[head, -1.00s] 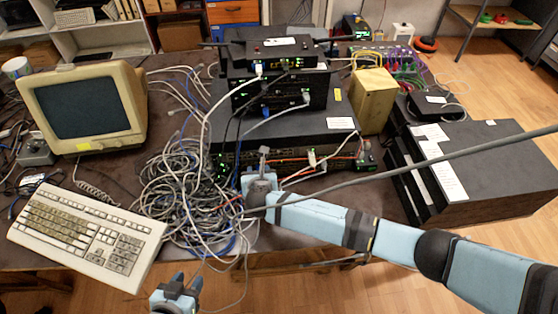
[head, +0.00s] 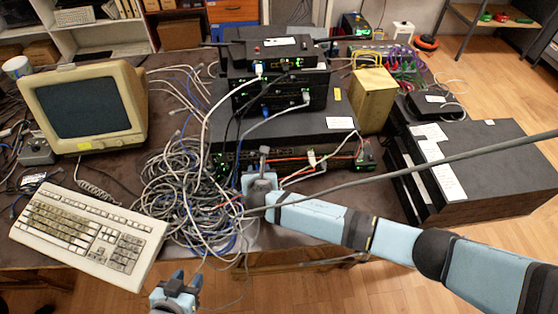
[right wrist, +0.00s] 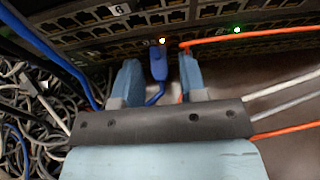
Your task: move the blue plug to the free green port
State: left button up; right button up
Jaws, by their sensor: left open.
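The blue plug (right wrist: 159,62) sits in a port of the black switch, under an amber light, in the right wrist view. Its blue cable hangs below it. My right gripper (right wrist: 159,76) is open, with one finger on each side of the plug and gaps between. In the head view my right gripper (head: 263,158) is at the front of the lower switch and hides the plug. A green light (right wrist: 237,30) shows on the switch, right of the plug. My left gripper (head: 187,279) is open and empty near the table's front edge.
An orange cable (right wrist: 250,36) is plugged in just right of the blue plug, close to my right finger. A cable tangle (head: 185,190) lies left of the switch. A keyboard (head: 88,233) and monitor (head: 85,105) stand further left. A grey cable crosses above my right arm.

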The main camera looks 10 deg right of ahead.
grip_shut()
jog(key=shift+s, duration=0.15)
jog(key=shift+s+p, duration=1.55)
jog(key=shift+s, duration=0.5)
